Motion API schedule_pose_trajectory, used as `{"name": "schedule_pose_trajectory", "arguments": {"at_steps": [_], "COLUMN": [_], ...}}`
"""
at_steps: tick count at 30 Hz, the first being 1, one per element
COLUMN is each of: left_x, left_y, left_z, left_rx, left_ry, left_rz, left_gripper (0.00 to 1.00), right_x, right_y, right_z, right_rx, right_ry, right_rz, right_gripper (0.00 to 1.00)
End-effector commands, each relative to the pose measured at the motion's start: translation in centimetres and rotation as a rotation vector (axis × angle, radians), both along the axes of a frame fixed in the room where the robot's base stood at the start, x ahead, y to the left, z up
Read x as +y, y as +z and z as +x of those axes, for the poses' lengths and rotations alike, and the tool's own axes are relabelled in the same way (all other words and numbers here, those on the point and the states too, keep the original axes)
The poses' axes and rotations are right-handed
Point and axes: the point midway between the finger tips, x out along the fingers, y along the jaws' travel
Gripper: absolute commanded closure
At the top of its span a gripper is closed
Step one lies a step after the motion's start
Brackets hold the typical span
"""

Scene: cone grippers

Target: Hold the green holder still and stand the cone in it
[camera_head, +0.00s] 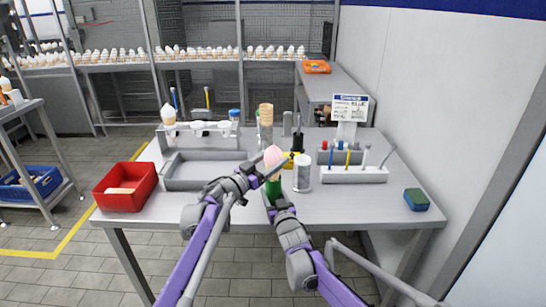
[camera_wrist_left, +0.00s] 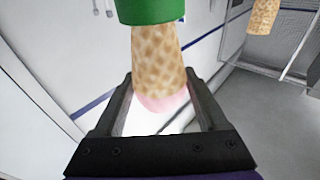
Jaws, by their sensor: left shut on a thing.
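The cone (camera_wrist_left: 158,55) has a waffle body and a pink top. The pink top (camera_head: 273,155) shows in the head view above the green holder (camera_head: 273,188). My left gripper (camera_head: 268,175) is shut on the cone, with its fingers on both sides of the pink end in the left wrist view (camera_wrist_left: 160,105). The cone's narrow end meets the green holder (camera_wrist_left: 150,10); how deep it sits inside is hidden. My right gripper (camera_head: 279,206) is at the holder's lower part, but its fingers are too small and hidden to tell their state.
A silver can (camera_head: 302,173) stands close to the right of the holder. A stack of cones (camera_head: 266,118) stands behind. A grey tray (camera_head: 190,184) and a red bin (camera_head: 124,188) are at left. A blue-green sponge (camera_head: 416,199) lies at right; the table's front right is clear.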

Motion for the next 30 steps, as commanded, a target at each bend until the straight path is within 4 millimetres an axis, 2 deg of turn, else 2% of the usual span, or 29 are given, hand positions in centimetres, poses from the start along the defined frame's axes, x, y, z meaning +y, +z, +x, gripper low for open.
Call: {"name": "schedule_pose_trajectory", "arguments": {"at_steps": [22,23,24,26,30], "left_x": [0.0,0.0,0.0,0.0,0.0], "left_y": [-2.3,-2.2,-2.2,-2.2,-2.2], "left_z": [0.0,0.0,0.0,0.0,0.0], "left_rx": [0.0,0.0,0.0,0.0,0.0], "left_ry": [0.0,0.0,0.0,0.0,0.0], "left_rz": [0.0,0.0,0.0,0.0,0.0], "left_gripper": [0.52,0.2,0.13,0.02,0.0], "right_x": [0.0,0.0,0.0,0.0,0.0], "right_y": [0.0,0.0,0.0,0.0,0.0], "right_z": [0.0,0.0,0.0,0.0,0.0], "right_rx": [0.0,0.0,0.0,0.0,0.0], "right_ry": [0.0,0.0,0.0,0.0,0.0], "right_rz": [0.0,0.0,0.0,0.0,0.0], "right_gripper": [0.93,0.93,0.93,0.93,0.93]}}
